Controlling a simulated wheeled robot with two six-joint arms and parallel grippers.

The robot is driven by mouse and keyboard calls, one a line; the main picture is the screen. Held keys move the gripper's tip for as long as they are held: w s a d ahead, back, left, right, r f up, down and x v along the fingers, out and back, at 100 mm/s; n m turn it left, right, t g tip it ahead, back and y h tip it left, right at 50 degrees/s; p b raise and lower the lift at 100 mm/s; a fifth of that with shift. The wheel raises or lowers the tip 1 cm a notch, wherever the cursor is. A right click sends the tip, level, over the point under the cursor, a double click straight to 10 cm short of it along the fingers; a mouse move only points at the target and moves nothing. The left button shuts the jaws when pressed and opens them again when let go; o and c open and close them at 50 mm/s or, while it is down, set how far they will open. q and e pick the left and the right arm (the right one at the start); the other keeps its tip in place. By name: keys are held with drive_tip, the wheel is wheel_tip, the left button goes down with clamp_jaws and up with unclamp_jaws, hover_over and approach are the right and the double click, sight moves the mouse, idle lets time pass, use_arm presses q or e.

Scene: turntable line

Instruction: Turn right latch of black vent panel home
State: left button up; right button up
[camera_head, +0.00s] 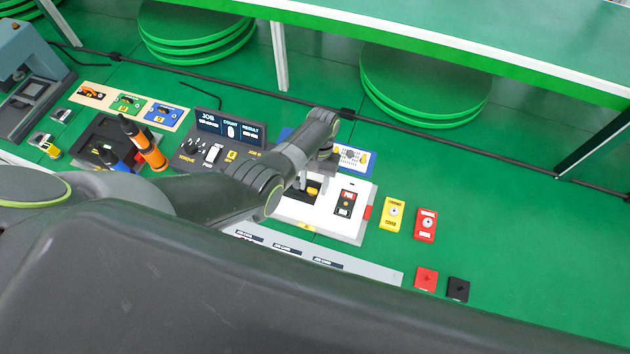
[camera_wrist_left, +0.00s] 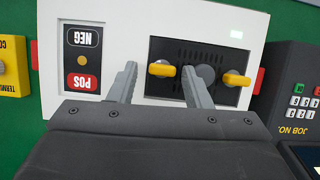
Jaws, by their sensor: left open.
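The black vent panel (camera_wrist_left: 203,50) is set in a white housing (camera_wrist_left: 102,22), seen upside down in the left wrist view. It carries two yellow latches beside a round grille. The right latch (camera_wrist_left: 161,69), nearer the POS/NEG block, appears at the left in this view. The other latch (camera_wrist_left: 237,79) is at the opposite end. Both latches lie roughly crosswise in the picture. My left gripper (camera_wrist_left: 159,75) is open, its fingers on either side of the right latch with visible gaps. In the head view, my arm partly hides the panel (camera_head: 292,193). My right gripper is not in view.
The POS/NEG block (camera_wrist_left: 82,58) sits beside the panel. Yellow (camera_head: 393,214) and red (camera_head: 425,225) units stand right of the housing. A dark job console (camera_head: 222,140) stands to its left. Open green surface lies farther right.

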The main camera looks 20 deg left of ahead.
use_arm(q)
drive_tip(key=shift+w+a+r+p, duration=0.2)
drive_tip(key=shift+r+p, duration=0.1)
drive_tip(key=shift+r, duration=0.25)
drive_tip(key=shift+p+v, duration=0.75)
drive_tip(key=shift+v, duration=0.15)
drive_tip(key=v, duration=0.3)
drive_tip(key=shift+w+d+r+p, duration=0.2)
drive_tip(key=shift+w+p, duration=0.1)
drive_tip(key=shift+w, duration=0.1)
drive_tip(key=shift+s+r, duration=0.1)
drive_tip(key=shift+r, duration=0.55)
